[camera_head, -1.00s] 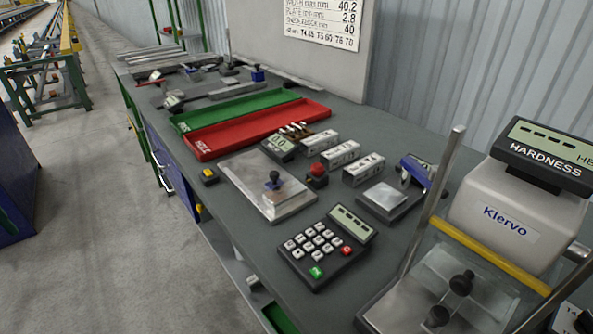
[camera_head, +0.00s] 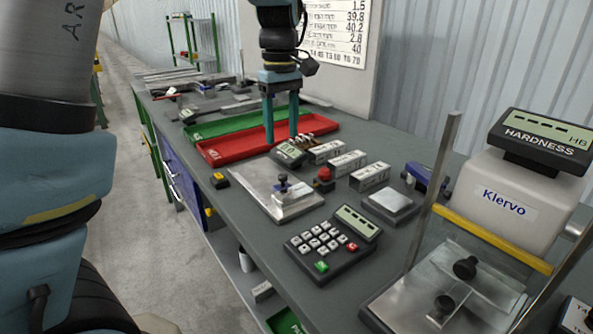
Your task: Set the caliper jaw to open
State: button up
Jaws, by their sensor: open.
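My gripper (camera_head: 282,139) points down over the back of the bench, its two blue-grey fingers apart with nothing between them. In the picture the fingertips overlap the red tray (camera_head: 226,158); their height above it is hard to tell. What looks like the caliper (camera_head: 228,107), a long grey bar with a dark head at its left end, lies behind the green tray (camera_head: 222,128), left of my gripper and apart from it. It is small here, and I cannot tell how its jaw is set.
A keypad (camera_head: 331,242), a steel plate with a black-knobbed part (camera_head: 285,203), several white-labelled blocks and a hardness tester (camera_head: 510,200) crowd the near bench. A wall chart (camera_head: 335,30) hangs behind.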

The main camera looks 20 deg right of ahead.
aim_at(282, 175)
notch_tip(282, 175, down, 10)
jog(key=shift+a+r+p, duration=0.1)
jog(key=shift+p, duration=0.65)
jog(key=shift+c, duration=0.3)
grip_shut()
dwell(0.7)
